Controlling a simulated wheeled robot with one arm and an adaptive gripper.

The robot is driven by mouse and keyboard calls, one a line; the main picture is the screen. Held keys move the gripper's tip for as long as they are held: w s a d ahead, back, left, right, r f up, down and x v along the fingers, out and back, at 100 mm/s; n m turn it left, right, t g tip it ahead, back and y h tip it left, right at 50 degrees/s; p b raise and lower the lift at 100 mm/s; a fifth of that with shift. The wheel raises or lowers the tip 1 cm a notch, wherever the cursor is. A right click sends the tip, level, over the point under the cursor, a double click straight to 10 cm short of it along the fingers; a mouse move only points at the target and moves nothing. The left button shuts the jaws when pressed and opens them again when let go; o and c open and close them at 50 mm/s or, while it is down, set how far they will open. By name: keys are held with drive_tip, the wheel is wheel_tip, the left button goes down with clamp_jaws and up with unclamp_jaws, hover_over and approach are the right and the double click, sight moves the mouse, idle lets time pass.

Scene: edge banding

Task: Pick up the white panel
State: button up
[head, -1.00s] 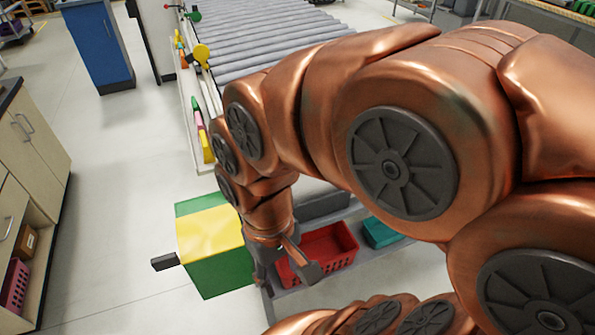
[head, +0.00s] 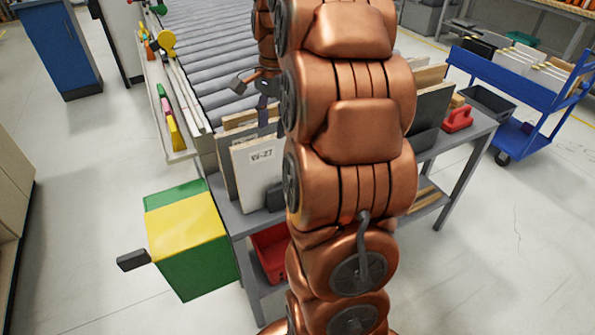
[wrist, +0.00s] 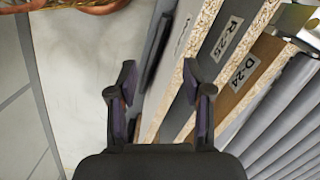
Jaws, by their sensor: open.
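The white panel (head: 262,175), labelled W-27, stands upright at the near left of the grey rack table in the head view. In the wrist view its pale face and chipboard edge (wrist: 203,22) lie slantwise at the right finger. My gripper (head: 251,88) is above the panels in the head view, partly hidden by my arm. In the wrist view my gripper (wrist: 159,82) is open and empty, its fingers apart. The right fingertip overlaps the panel's edge in the picture; I cannot tell whether they touch.
A grey panel labelled R-29 (wrist: 213,60) and a brown panel labelled D-24 (wrist: 235,85) stand close beside it. A roller conveyor (head: 200,50) runs behind. A green and yellow box (head: 185,235) stands left of the table. A red bin (head: 268,250) is below.

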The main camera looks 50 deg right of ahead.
drive_tip(key=d+m, duration=0.1)
drive_tip(key=d, duration=0.2)
drive_tip(key=d+f+m+b, duration=0.1)
drive_tip(key=d, duration=0.2)
drive_tip(key=d+f+m, duration=0.1)
drive_tip(key=d+m, duration=0.1)
drive_tip(key=d, duration=0.1)
drive_tip(key=shift+w+d+f+b, duration=0.1)
drive_tip(key=shift+w+f+b, duration=0.1)
drive_tip(key=shift+w+b, duration=0.1)
wheel_tip(320, 180, down, 8)
drive_tip(key=p, duration=0.2)
drive_tip(key=shift+a+r, duration=0.15)
drive_tip(key=shift+a, duration=0.15)
drive_tip(key=shift+w, duration=0.1)
drive_tip(key=shift+c, duration=0.3)
clamp_jaws()
